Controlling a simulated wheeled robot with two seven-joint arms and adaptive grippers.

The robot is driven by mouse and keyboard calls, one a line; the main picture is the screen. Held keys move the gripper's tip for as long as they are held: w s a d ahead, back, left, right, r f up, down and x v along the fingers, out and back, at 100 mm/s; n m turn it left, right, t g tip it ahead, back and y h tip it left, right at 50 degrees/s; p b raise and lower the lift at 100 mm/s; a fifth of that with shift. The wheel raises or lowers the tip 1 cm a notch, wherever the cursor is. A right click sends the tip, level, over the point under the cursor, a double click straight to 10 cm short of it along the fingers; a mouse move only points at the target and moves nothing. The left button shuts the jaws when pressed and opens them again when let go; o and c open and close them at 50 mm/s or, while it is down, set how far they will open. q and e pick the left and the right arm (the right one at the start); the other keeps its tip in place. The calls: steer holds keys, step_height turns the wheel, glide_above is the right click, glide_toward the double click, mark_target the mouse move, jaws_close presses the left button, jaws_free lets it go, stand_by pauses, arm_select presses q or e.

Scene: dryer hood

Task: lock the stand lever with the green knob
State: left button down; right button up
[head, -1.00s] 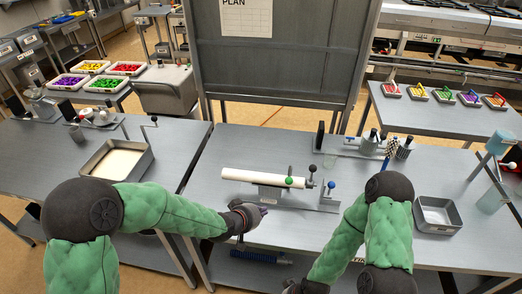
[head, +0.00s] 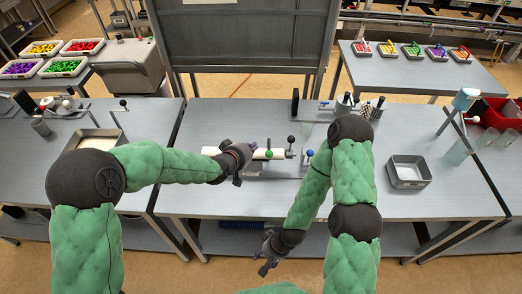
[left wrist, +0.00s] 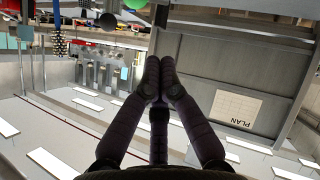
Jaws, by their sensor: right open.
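The green knob (head: 269,154) shows in front of a white roller-like cylinder (head: 279,153) on a low metal stand (head: 262,171). A black knob (head: 291,140) and a blue knob (head: 310,153) stand to its right. My left gripper (head: 248,152) is over the cylinder, just left of the green knob, and hides part of both cylinder and stand. In the left wrist view its fingers (left wrist: 158,78) converge, with nothing seen between them; how far they are closed is unclear. The green knob (left wrist: 135,4) is at the top edge there. My right gripper (head: 266,262) is open and empty, in front of the table's near edge.
A grey board (head: 250,45) stands behind the table (head: 200,205). A square metal tray (head: 408,172) sits at right, and a clamp-like device (head: 345,103) with tools at the back. My right forearm passes close to the blue knob. The table's front left is clear.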

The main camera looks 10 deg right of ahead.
mark_target(269, 146)
arm_select(q)
steer(key=w+d+f, duration=0.1)
steer(key=d+f, duration=0.2)
steer(key=f, duration=0.1)
steer(key=shift+w+d+f+p, duration=0.2)
steer(key=shift+d+f+p, duration=0.1)
steer(key=shift+d+f, duration=0.1)
steer(key=f+b, duration=0.1)
steer(key=b, duration=0.2)
steer(key=s+f+t+b, duration=0.1)
steer(key=f+b, duration=0.1)
steer(key=b, duration=0.2)
steer(key=shift+a, duration=0.2)
steer(key=shift+r, duration=0.3)
stand_by(0.3)
